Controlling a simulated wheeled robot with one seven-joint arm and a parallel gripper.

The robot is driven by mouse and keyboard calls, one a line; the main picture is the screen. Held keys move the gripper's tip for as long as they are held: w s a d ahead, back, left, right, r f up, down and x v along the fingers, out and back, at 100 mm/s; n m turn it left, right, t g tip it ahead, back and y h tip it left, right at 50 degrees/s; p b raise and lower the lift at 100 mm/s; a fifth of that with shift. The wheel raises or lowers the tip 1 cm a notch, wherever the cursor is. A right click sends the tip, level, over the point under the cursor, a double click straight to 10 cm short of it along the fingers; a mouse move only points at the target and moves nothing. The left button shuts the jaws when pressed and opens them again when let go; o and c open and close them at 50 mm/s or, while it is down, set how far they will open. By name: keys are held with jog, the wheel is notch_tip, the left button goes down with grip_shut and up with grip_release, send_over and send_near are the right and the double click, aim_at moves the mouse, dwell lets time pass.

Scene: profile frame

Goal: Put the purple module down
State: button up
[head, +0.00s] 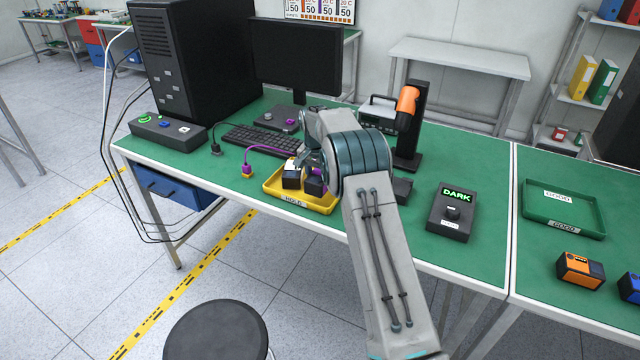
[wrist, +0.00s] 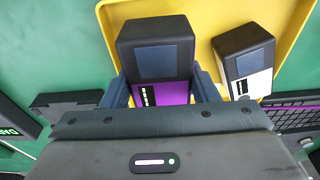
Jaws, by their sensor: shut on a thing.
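The purple module (wrist: 160,92) has a black top with a blue-grey panel, and purple shows on its side. My gripper (wrist: 162,95) is shut on it, with a finger at each side. In the head view the module (head: 315,187) is a dark block at the yellow HOLD tray (head: 272,187), partly hidden by my gripper (head: 317,174). It is over the tray's right part; I cannot tell whether it touches the floor. A white module with a black top (wrist: 245,62) stands in the tray, apart from the held one; it also shows in the head view (head: 291,177).
A keyboard (head: 262,139) lies behind. A DARK box (head: 451,212) stands to the right. A green GOOD tray (head: 535,212) is empty. An orange module (head: 580,270) stands in front of it.

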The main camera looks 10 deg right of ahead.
aim_at(317, 178)
jog(key=shift+f+p, duration=0.35)
jog(key=shift+f, duration=1.65)
jog(key=o, duration=1.1)
jog(key=r, duration=0.4)
jog(key=s+r+b, duration=0.1)
jog(key=r, duration=0.3)
jog(key=a+r, duration=0.1)
jog(key=r, duration=0.3)
jog(key=shift+s+r+b, duration=0.15)
jog(key=shift+s+b, duration=0.15)
jog(key=shift+b, duration=0.1)
jog(key=s+d+r+n+t, duration=0.1)
jog(key=s+r+n, duration=0.1)
jog(key=s+r, duration=0.6)
jog(key=s+d+r+n, duration=0.1)
jog(key=s+r, duration=0.3)
jog(key=s, duration=0.8)
jog(key=s+f+n, duration=0.2)
jog(key=s, duration=1)
jog(key=s+f+n+t+y, duration=0.1)
jog(key=s+f+n, duration=0.1)
jog(key=s, duration=1)
jog(key=shift+s+d+f, duration=0.35)
jog(key=shift+d+f, duration=0.05)
jog(key=shift+f, duration=0.05)
